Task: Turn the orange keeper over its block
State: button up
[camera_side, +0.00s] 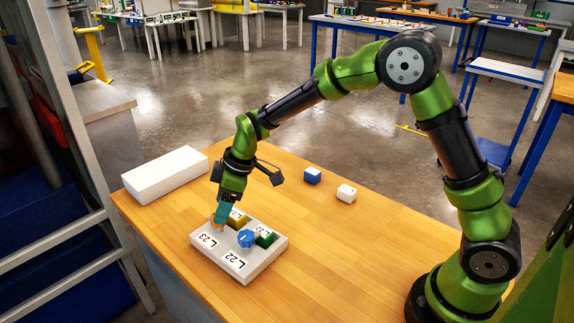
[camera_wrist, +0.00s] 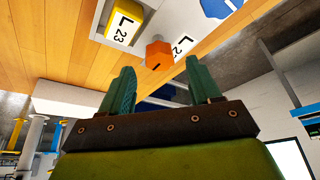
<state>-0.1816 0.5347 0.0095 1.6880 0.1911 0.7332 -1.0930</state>
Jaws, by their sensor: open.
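The orange keeper (camera_wrist: 159,54) is a faceted knob with a small dark mark. It sits on the pale fixture (camera_side: 270,258) at its left end and is mostly hidden behind my gripper in the side view. The yellow block (camera_wrist: 123,22), labelled L 23, lies in the fixture beside the keeper; it also shows in the side view (camera_side: 238,218). The keeper does not appear to cover the block's visible face. My gripper (camera_wrist: 160,74) is open, pointing down at the keeper. In the wrist view the keeper shows between and just beyond the two teal fingertips; contact cannot be told.
A blue knob (camera_side: 247,239) and a green block (camera_side: 266,238) are on the same fixture, close to the right of my gripper. A long white box (camera_side: 166,175) lies at the left. A blue cube (camera_side: 312,175) and a white cube (camera_side: 346,193) stand farther back. The table between is clear.

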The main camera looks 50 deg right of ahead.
jog(key=shift+x, duration=1.4)
jog(key=shift+c, duration=0.4)
jog(key=c, duration=1)
